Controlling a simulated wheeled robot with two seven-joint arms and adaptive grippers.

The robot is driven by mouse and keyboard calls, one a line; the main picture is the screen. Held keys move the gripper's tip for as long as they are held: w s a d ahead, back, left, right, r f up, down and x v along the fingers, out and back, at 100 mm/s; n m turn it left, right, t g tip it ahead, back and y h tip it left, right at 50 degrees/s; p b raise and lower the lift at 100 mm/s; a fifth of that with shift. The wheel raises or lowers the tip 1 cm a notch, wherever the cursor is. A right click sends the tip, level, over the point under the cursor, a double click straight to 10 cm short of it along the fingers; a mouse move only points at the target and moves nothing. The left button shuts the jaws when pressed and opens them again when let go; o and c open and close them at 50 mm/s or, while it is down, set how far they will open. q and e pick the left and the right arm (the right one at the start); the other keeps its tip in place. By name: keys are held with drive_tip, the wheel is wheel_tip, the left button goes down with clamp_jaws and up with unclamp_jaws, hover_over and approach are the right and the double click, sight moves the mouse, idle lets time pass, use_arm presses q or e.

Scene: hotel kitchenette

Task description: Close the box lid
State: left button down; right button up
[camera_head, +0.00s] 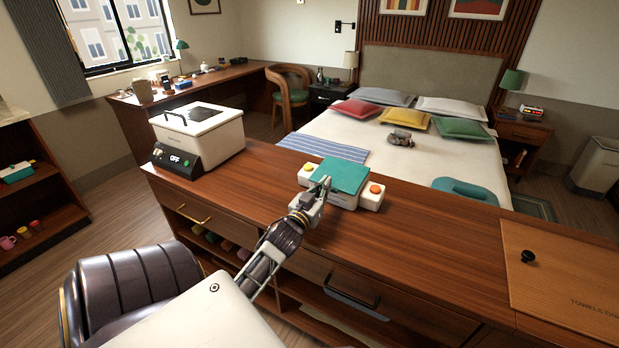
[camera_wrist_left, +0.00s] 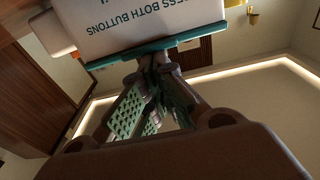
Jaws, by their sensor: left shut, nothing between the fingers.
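The box (camera_head: 343,199) is white with a teal lid (camera_head: 342,175) and stands on the wooden counter. A yellow button (camera_head: 309,169) is on its left and an orange button (camera_head: 376,188) on its right. The lid lies across the top, nearly level; I cannot tell whether a gap is under it. My left gripper (camera_head: 323,186) is shut and empty at the lid's near left edge. In the left wrist view the fingertips (camera_wrist_left: 160,62) are close to the lid's teal edge (camera_wrist_left: 150,51); contact is unclear. Lettering shows on the box's white face (camera_wrist_left: 145,18). My right gripper is out of view.
A white appliance (camera_head: 200,135) with an "OFF" display stands on the counter's left. A wooden panel with a black knob (camera_head: 528,257) is at the right. The counter between the box and that panel is clear. A bed (camera_head: 410,150) lies behind.

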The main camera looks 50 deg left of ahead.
use_arm(q)
drive_tip(key=shift+v, duration=5.55)
